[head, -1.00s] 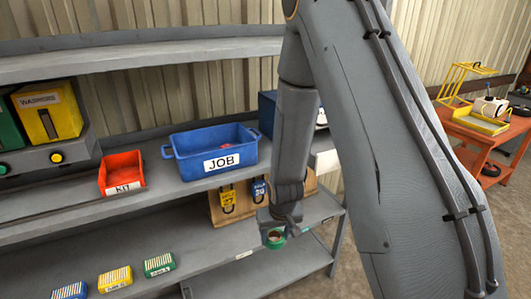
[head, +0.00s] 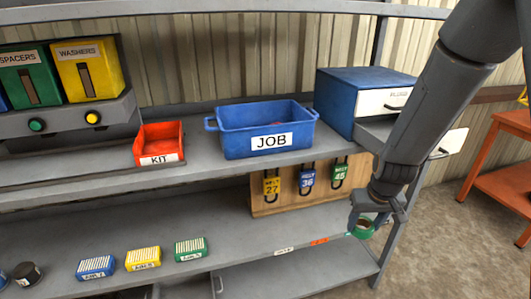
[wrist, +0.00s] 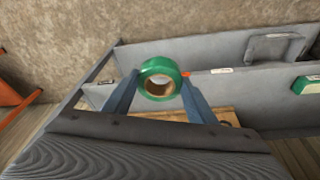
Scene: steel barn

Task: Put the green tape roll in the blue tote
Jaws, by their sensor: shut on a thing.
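The green tape roll (wrist: 160,66) has a brown core and sits between the two blue-grey fingers of my gripper (wrist: 160,84) in the wrist view. In the head view my gripper (head: 372,216) is at the right end of the lower shelf, and part of the green tape roll (head: 363,230) shows below it. The gripper is shut on the roll. The blue tote (head: 225,143), labelled JOB, stands on the upper shelf, up and to the left of my gripper.
A red KIT bin (head: 158,131) is left of the tote, and a blue cabinet (head: 340,91) with a white drawer is right of it. Padlocks hang on a wooden board (head: 263,208) below. Several small coloured boxes, including a green one (head: 190,249), lie on the lower shelf.

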